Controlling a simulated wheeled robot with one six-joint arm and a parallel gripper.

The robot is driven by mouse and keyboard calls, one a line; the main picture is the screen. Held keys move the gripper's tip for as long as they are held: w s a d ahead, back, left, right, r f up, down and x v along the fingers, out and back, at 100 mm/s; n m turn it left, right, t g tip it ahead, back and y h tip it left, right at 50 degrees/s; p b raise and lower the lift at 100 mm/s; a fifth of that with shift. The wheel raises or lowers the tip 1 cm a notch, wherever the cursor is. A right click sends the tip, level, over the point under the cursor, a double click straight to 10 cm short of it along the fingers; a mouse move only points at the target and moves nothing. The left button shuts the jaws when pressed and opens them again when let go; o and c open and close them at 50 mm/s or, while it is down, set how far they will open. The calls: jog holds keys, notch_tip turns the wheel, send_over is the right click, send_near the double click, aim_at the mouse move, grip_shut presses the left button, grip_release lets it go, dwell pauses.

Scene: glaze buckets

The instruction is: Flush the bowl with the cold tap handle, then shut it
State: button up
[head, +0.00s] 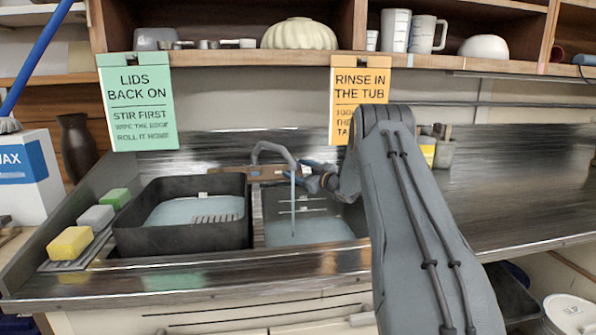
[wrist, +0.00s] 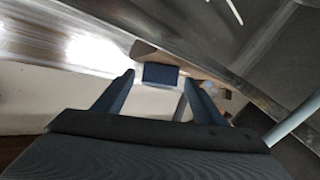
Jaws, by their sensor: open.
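The grey tap (head: 273,152) arches over the right sink bowl (head: 330,231). A thin stream of water (head: 293,205) falls from its spout into the bowl, where pale water lies at the bottom. My gripper (head: 312,174) is at the right end of the tap's brown bar, its small parts hard to make out in the head view. In the wrist view my gripper (wrist: 158,90) is open. A dark blue block, seemingly the cold tap handle (wrist: 160,74), shows between and slightly beyond the fingertips. I cannot tell whether they touch it.
A dark tub (head: 180,240) with water fills the left sink side, with yellow, grey and green sponges (head: 95,217) beside it. Two signs (head: 137,100) hang from the shelf above. The steel counter (head: 510,190) at the right is mostly clear.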

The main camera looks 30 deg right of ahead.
jog(key=c, duration=1.1)
jog(key=shift+o, duration=0.2)
jog(key=shift+d+n+y+b, duration=0.1)
jog(key=shift+n+y+b, duration=0.2)
jog(key=shift+n+b, duration=0.1)
jog(key=n+g+y+b, duration=0.3)
jog(key=n, duration=0.1)
jog(key=shift+w+d, duration=0.2)
jog(key=shift+d, duration=0.1)
jog(key=n+g+y+b, duration=0.1)
jog(key=n+g+b, duration=0.1)
jog(key=shift+r+b, duration=0.15)
jog(key=shift+b, duration=0.25)
jog(key=shift+d+r+n, duration=0.1)
jog(key=shift+n, duration=0.2)
jog(key=o, duration=1.1)
jog(key=shift+c, duration=0.2)
